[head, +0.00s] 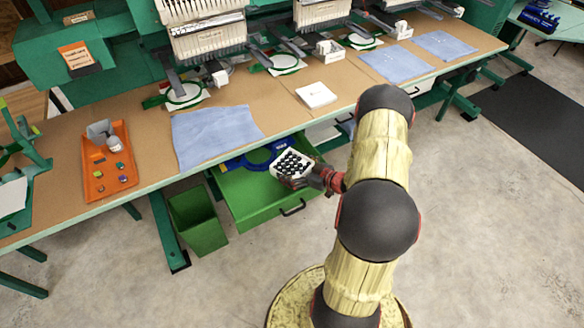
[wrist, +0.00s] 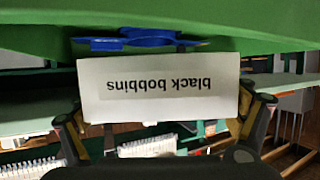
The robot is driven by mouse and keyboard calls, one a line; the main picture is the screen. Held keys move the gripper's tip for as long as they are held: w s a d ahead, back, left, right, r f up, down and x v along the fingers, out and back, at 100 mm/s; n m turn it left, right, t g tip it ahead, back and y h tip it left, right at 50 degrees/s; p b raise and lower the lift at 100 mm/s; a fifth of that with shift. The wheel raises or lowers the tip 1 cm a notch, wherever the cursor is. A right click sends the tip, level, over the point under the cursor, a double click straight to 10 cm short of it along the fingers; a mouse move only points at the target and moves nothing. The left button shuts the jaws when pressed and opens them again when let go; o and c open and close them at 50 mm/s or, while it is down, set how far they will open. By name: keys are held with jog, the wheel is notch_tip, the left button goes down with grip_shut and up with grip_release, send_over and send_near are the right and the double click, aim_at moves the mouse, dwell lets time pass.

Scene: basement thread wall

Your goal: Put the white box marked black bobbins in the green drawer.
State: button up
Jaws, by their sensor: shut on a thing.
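The white box (head: 283,176) holds several black bobbins and shows over the right part of the open green drawer (head: 262,200). In the wrist view the box (wrist: 200,112) carries a label reading "black bobbins", upside down. My gripper (head: 305,180) is shut on the box, with one finger at each side of it in the wrist view (wrist: 162,104). The drawer also shows green across the top of the wrist view (wrist: 180,18). I cannot tell whether the box touches the drawer floor.
Blue hoops (head: 257,157) lie in the back of the drawer. A green bin (head: 198,220) stands on the floor to the left. The table (head: 280,112) above holds blue cloths (head: 212,135), a white stack (head: 316,95) and an orange tray (head: 97,180).

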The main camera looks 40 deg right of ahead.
jog(key=shift+f+b, duration=0.3)
jog(key=shift+f, duration=0.2)
jog(key=o, duration=1.3)
